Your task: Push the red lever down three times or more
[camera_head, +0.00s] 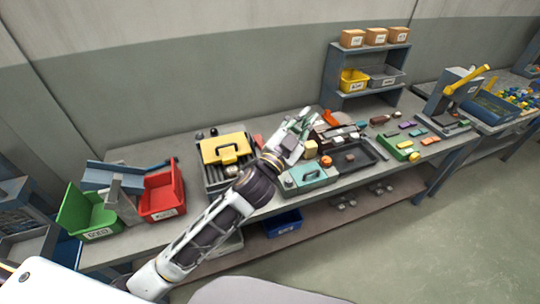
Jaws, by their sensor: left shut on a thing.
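My left gripper (304,118) reaches over the middle of the workbench, at the end of my white and dark arm. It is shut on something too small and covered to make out. An orange-red part (330,118), which may be the red lever, shows just right of the fingers at the back of the bench. I cannot tell whether the fingers touch it or how far down it is. My right gripper is out of view.
A yellow-lidded case (225,148) stands left of the gripper, and a dark tray (357,159) right of it. Red (163,195) and green (88,214) bins stand at the left. A shelf (366,96) with boxes and a yellow-handled press (447,100) are farther right.

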